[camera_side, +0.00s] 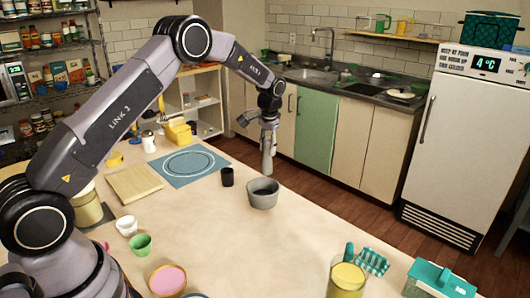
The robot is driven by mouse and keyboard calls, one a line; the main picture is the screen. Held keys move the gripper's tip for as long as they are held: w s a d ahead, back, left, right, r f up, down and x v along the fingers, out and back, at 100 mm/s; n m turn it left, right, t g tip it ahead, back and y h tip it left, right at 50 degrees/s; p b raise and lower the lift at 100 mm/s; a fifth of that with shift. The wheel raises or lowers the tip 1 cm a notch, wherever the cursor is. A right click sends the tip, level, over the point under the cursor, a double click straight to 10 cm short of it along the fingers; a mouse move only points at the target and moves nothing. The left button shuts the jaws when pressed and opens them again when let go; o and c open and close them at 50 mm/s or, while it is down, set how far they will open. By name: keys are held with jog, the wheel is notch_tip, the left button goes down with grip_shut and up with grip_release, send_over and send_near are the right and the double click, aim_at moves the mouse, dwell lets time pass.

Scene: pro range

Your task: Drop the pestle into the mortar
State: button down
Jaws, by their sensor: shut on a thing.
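The grey mortar (263,198) stands upright on the light table, right of a small black cup. The grey pestle (267,158) hangs roughly upright from my gripper (269,126), with its lower end a little above the mortar's rim in the picture. My gripper is shut on the pestle's upper part. I cannot tell exactly how well the pestle lines up with the mortar in depth. The inside of the mortar is only partly visible.
A black cup (227,177) stands close to the mortar's left. A blue mat (187,166) and a wooden board (133,183) lie further left. Green and white cups (140,245) and a pink-filled bowl (167,281) are at the front left.

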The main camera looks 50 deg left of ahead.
aim_at(268, 164)
jog(key=shift+f, duration=2.7)
jog(key=c, duration=0.8)
grip_release()
jog(key=r, duration=0.4)
jog(key=d+r, duration=0.1)
jog(key=r, duration=0.3)
jog(key=s+r, duration=0.1)
jog(key=r, duration=0.3)
jog(key=shift+d, duration=0.3)
